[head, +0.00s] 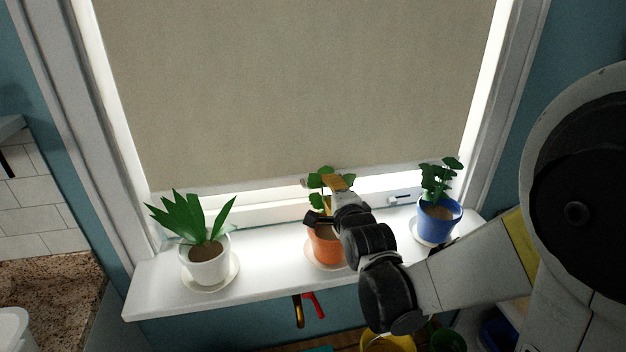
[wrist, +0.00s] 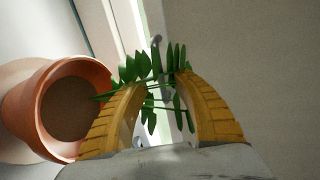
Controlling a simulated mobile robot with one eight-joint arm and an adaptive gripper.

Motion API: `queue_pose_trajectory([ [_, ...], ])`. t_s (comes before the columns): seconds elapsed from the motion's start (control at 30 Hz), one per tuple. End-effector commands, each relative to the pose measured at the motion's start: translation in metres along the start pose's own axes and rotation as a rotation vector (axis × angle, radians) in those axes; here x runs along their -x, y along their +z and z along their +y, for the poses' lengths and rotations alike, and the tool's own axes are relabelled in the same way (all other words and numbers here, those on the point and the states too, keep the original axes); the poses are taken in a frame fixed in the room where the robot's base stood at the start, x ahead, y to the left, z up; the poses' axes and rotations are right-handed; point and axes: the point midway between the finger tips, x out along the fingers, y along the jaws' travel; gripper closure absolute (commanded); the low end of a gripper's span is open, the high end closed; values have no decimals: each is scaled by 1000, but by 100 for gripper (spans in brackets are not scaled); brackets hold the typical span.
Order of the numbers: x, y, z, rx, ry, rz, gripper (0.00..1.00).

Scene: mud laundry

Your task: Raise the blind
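The beige blind (head: 290,80) is lowered over most of the window, its pale bottom bar (head: 235,187) a little above the sill. A small knob-like piece (head: 304,183) shows at the bar near its middle. My gripper (head: 332,190) is just below the bar, at the plant in the orange pot. In the wrist view its yellow fingers (wrist: 160,88) stand apart, with green leaves (wrist: 150,75) in front of and between them. The blind (wrist: 240,50) fills the right side there, and a small grey piece (wrist: 155,45) shows beyond the leaves. I cannot tell whether the fingers touch anything.
The orange pot (head: 323,250) stands on the white sill (head: 160,290) under my gripper; it also shows in the wrist view (wrist: 90,72). A white pot (head: 206,268) stands at left, a blue pot (head: 438,222) at right. The sill between white and orange pots is clear.

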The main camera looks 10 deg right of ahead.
Motion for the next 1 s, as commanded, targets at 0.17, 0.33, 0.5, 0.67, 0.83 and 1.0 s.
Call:
queue_pose_trajectory([
  [0.17,-22,0,1,1,0,0,68],
  [0.33,-28,0,0,1,1,0,68],
  [0.5,-28,0,0,1,1,0,68],
  [0.67,-28,0,0,1,1,0,100],
  [0.83,-28,0,0,1,1,0,100],
  [1.0,-26,0,-10,1,1,0,100],
])
